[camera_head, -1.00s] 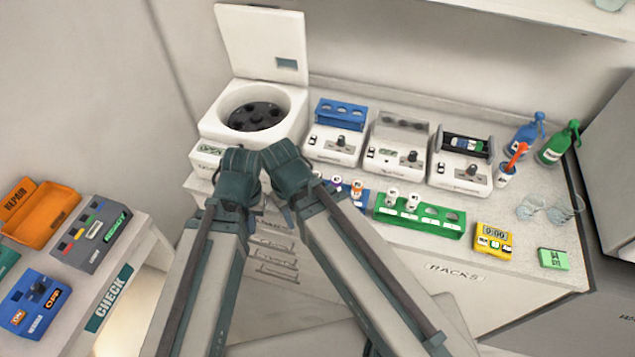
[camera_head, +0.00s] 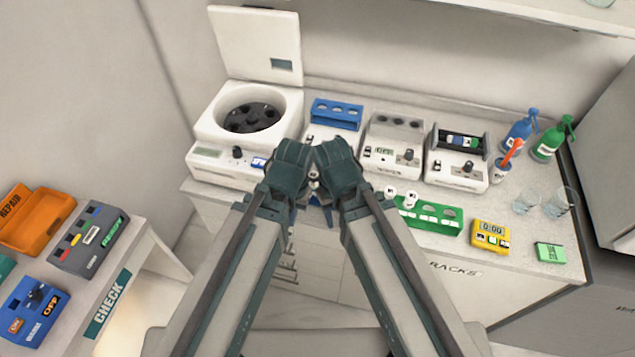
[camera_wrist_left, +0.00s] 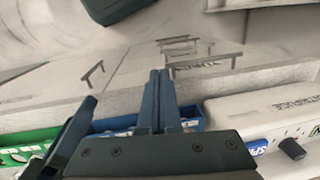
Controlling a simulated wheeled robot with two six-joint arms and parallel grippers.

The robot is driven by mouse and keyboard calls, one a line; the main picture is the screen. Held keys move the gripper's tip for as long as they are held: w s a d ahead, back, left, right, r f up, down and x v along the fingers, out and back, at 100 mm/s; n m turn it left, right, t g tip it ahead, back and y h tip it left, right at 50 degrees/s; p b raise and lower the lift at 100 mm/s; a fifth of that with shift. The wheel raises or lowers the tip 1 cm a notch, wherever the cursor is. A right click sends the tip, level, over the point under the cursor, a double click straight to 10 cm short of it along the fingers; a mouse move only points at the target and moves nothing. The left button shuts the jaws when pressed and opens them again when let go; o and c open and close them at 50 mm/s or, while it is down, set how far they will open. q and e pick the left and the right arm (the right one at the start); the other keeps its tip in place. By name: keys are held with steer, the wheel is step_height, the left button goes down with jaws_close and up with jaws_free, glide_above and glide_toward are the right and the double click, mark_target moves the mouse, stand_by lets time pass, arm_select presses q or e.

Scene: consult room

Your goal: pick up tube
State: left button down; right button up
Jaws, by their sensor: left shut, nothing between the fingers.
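My left gripper (camera_head: 301,196) comes in from the left and is low over the front of the counter, just before the centrifuge. Its two fingers lie together with nothing between them in the left wrist view (camera_wrist_left: 158,76), over a blue rack (camera_wrist_left: 115,124). My right gripper (camera_head: 328,200) is close beside it on the right; its fingers are mostly hidden. Two white-capped tubes, one nearer the left (camera_head: 391,191) and one right of it (camera_head: 410,198), stand in the green rack (camera_head: 440,226). The blue rack is largely hidden behind my grippers in the head view.
The open-lidded white centrifuge (camera_head: 210,125) stands behind left. Several white devices line the wall. A yellow timer (camera_head: 490,236), a green box (camera_head: 551,256), glass beakers (camera_head: 528,202) and spray bottles (camera_head: 520,132) are at right. A side table (camera_head: 145,238) holds an orange tray (camera_head: 40,222).

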stand_by(0.4)
arm_select(q)
steer(key=c, duration=1.3)
jaws_free()
steer(key=shift+w+r, duration=0.15)
steer(key=shift+r, duration=0.05)
steer(key=o, duration=0.9)
steer(key=w+r+m+p, duration=0.2)
steer(key=w+d+r+m+p, duration=0.1)
steer(key=w+r+m+p, duration=0.1)
steer(key=p, duration=0.1)
steer(key=w+d+r+m+h+p, duration=0.1)
steer(key=w+r+m+p, duration=0.1)
steer(key=r+m, duration=0.1)
steer(key=shift+w+p, duration=0.3)
steer(key=shift+w, duration=0.1)
steer(key=w+d+r+m+h+p, duration=0.1)
steer(key=w+r+m+p, duration=0.4)
steer(key=w+m, duration=0.15)
steer(key=m+b, duration=0.2)
steer(key=b, duration=0.6)
glide_above(314, 184)
steer(key=w+a, duration=0.1)
steer(key=a, duration=0.1)
steer(key=shift+h, duration=0.3)
steer(key=f, duration=0.8)
steer(key=shift+d, duration=0.2)
